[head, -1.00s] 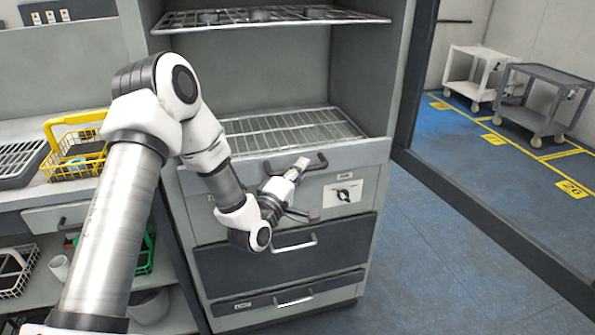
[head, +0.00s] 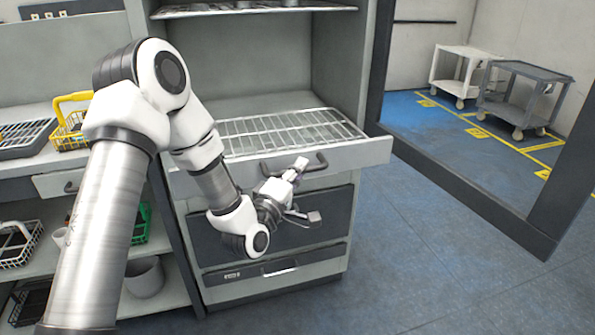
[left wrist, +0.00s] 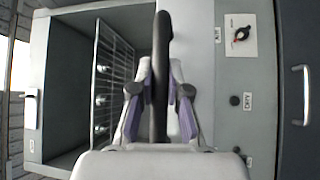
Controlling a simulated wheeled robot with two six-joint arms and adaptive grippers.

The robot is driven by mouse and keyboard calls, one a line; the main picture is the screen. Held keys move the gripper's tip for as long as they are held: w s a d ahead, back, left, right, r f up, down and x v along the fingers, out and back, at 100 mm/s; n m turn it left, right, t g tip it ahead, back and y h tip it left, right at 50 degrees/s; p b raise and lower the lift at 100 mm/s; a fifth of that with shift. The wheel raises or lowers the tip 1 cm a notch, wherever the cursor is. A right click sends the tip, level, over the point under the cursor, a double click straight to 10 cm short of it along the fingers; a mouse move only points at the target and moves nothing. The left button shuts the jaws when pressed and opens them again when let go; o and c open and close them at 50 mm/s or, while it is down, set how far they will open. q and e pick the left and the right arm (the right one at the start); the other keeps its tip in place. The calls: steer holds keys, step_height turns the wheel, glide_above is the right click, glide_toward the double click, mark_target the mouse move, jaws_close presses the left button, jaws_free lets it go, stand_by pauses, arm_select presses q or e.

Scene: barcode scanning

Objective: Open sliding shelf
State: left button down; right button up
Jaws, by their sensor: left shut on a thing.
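The sliding shelf (head: 375,153) is a grey drawer-like front with a wire rack (head: 285,130) behind it. It stands pulled out a little from the cabinet. A dark bar handle (head: 290,167) runs along its front. My left gripper (head: 297,168) is shut on this handle. In the left wrist view the handle (left wrist: 162,50) passes between the two fingers of the left gripper (left wrist: 160,100), and the wire rack (left wrist: 112,65) shows on the left. My right gripper is not in view.
A yellow basket (head: 70,132) stands on the counter at left. Two carts (head: 525,90) stand far off at right, beyond a dark door frame (head: 560,210). The blue floor in front of the cabinet is clear.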

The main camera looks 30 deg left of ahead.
arm_select(q)
steer(key=c, duration=1.5)
jaws_free()
steer(key=o, duration=0.4)
steer(key=shift+w+d, duration=0.1)
steer(key=shift+c, duration=0.2)
steer(key=shift+w, duration=0.1)
steer(key=shift+s, duration=0.3)
steer(key=s+f, duration=0.1)
steer(key=s, duration=0.6)
steer(key=shift+d, duration=0.3)
